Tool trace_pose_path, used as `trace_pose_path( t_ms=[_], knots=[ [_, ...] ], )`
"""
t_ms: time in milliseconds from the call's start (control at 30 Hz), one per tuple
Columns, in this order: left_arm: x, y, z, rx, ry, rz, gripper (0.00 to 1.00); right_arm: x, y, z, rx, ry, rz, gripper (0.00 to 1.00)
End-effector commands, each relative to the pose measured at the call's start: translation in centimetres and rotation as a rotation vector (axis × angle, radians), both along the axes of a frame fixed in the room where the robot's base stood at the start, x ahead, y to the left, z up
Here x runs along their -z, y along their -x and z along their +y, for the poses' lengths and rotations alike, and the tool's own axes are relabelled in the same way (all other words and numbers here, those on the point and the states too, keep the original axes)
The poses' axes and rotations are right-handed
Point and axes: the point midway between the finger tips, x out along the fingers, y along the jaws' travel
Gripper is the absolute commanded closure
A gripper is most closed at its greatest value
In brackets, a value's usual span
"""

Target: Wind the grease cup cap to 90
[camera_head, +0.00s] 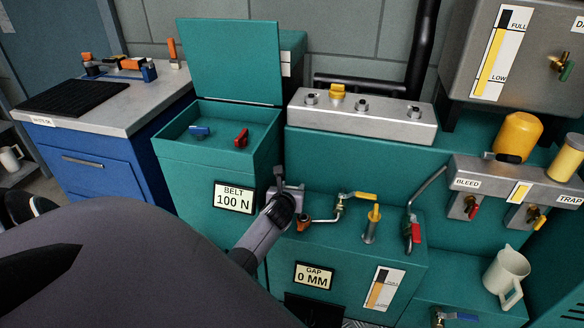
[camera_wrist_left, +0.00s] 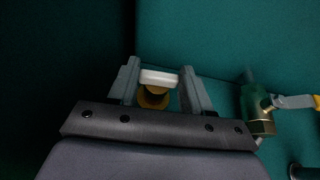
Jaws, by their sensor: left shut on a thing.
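My left gripper (camera_head: 287,190) reaches to the left part of the low green tank's top, beside the belt cabinet. In the left wrist view my left gripper (camera_wrist_left: 160,88) has its two grey fingers on either side of a small pale-topped cap (camera_wrist_left: 159,78) and is shut on it. A round brass-coloured part (camera_wrist_left: 153,97) shows just under the pale top. This looks like the grease cup cap; any marks on it are too small to read. In the head view the gripper hides it. My right gripper is not in view.
A brass valve with a yellow lever (camera_head: 345,203) stands just right of the gripper. A yellow-topped fitting (camera_head: 373,216) and a red-handled valve (camera_head: 413,232) are farther right. The cabinet with the "BELT 100 N" sign (camera_head: 234,198) rises at the left. A "GAP 0 MM" sign (camera_head: 314,275) is below.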

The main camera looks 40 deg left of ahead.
Motion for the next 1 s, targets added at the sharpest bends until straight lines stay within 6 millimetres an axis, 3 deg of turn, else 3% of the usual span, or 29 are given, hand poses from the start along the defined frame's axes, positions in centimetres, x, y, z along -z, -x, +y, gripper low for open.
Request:
trace_pose_path(
  t_ms=[33,200,733,767,833,1000],
  knots=[
    [-0.20,0.17,0.08,0.014,-0.001,0.006,0.82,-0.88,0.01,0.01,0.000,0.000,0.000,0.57],
    [0.04,0.16,0.04,0.049,0.000,0.006,0.82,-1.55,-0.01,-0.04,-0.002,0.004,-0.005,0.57],
    [0.28,0.14,0.03,0.066,0.000,0.004,0.82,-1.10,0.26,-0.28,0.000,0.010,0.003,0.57],
    [0.28,0.14,0.03,0.066,0.000,0.004,0.48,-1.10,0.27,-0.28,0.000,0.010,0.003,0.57],
    [0.26,0.14,0.04,0.066,0.000,0.004,0.26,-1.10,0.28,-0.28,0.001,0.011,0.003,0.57],
    [0.16,0.09,0.05,0.066,-0.001,0.003,0.26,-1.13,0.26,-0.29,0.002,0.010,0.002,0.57]
  ],
)
